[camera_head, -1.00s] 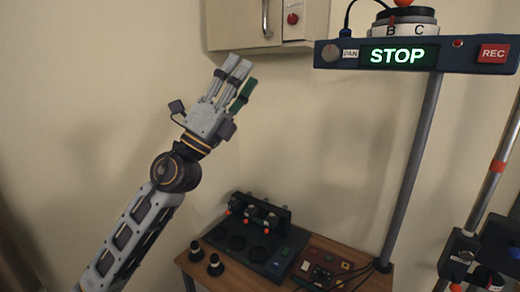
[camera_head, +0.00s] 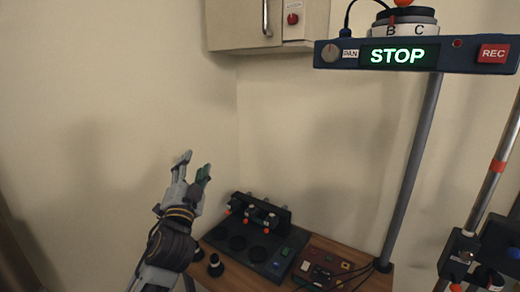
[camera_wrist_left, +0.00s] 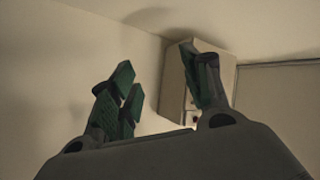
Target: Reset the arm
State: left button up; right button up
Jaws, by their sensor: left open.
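My left gripper (camera_head: 190,172) is in the lower left of the head view, raised with its fingers pointing up. It is in front of the wall and to the left of the black device on the table. Its fingers are spread and nothing is between them. In the left wrist view, the green-padded fingers of my left gripper (camera_wrist_left: 165,95) stand apart, with the wall and a pale cabinet (camera_wrist_left: 175,85) beyond them. My right gripper does not show.
A wooden table (camera_head: 330,250) holds a black device (camera_head: 240,240) with round recesses, a red-brown panel (camera_head: 325,268) and dark knobs (camera_head: 215,265). A post carries a STOP display (camera_head: 398,56) at upper right. A wall cabinet (camera_head: 240,25) hangs above. A metal stand (camera_head: 490,185) is at right.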

pick_arm(q)
jog(key=s+a+f+n+g, duration=0.2)
jog(key=s+f+g, duration=0.1)
jog(key=f, duration=0.6)
jog(key=s+a+f+n+g+y, duration=0.1)
jog(key=s+f+n+g, duration=0.15)
jog(key=f, duration=0.65)
jog(key=s+a+f+n+g, duration=0.1)
jog(key=s+a+f+g, duration=0.2)
jog(key=f, duration=0.5)
jog(key=s+d+f+n+g+h, duration=0.2)
jog(key=s+f+g, duration=0.8)
jog(key=s+f, duration=0.9)
jog(key=s+f+g, duration=0.1)
jog(key=s+f, duration=0.2)
jog(key=f, duration=1.3)
jog(key=s+f+g, duration=0.1)
jog(key=s+f, duration=0.1)
jog(key=f, duration=1.4)
jog(key=s+a+f, duration=0.2)
jog(key=s+f, duration=0.7)
jog(key=s, duration=0.2)
jog(key=s+a+f, duration=0.2)
jog(key=s+f, duration=0.8)
jog(key=shift+s+g, duration=0.35)
jog(key=shift+s, duration=0.05)
